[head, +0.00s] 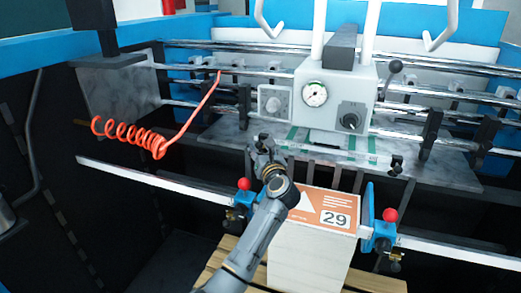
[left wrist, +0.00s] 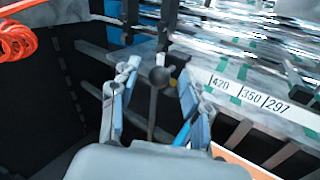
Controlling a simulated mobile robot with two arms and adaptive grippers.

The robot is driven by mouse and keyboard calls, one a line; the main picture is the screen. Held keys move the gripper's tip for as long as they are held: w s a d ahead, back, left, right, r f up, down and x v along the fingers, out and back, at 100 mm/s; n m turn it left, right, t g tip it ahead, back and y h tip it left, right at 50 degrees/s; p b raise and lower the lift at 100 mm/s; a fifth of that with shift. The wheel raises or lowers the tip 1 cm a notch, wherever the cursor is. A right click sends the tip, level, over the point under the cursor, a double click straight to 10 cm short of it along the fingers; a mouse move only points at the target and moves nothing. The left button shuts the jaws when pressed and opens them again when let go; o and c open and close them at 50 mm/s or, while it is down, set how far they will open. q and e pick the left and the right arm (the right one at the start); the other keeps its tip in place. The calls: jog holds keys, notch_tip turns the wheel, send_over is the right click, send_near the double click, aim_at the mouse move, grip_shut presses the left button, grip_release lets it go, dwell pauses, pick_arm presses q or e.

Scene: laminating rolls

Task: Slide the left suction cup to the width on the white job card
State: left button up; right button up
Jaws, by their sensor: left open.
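My left gripper (head: 264,150) reaches up from the bottom of the head view to the left end of the white width scale (head: 330,156). In the left wrist view the gripper (left wrist: 159,70) is open. A dark ball knob on a stem (left wrist: 158,79), apparently the left suction cup's handle, shows between its fingers; I cannot tell whether they touch it. The scale (left wrist: 250,96) there reads 420, 350 and 297. The right suction cup (head: 397,165) is at the scale's right end. A card reading 29 (head: 335,218) lies on the paper stack; I see no separate job card.
Red-knobbed blue side guides (head: 383,230) flank the paper stack (head: 308,262). A coiled orange hose (head: 130,135) hangs at the left. Chrome bars and a white unit with a gauge (head: 316,94) stand behind the scale. Dark open space lies at the lower left.

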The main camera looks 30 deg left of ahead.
pick_arm(q)
grip_shut()
jog(key=w+d+b, duration=0.2)
jog(key=d+b, duration=0.2)
jog(key=d, duration=0.5)
jog(key=shift+d, duration=0.3)
jog(key=shift+w, duration=0.1)
grip_release()
jog(key=shift+a, duration=0.1)
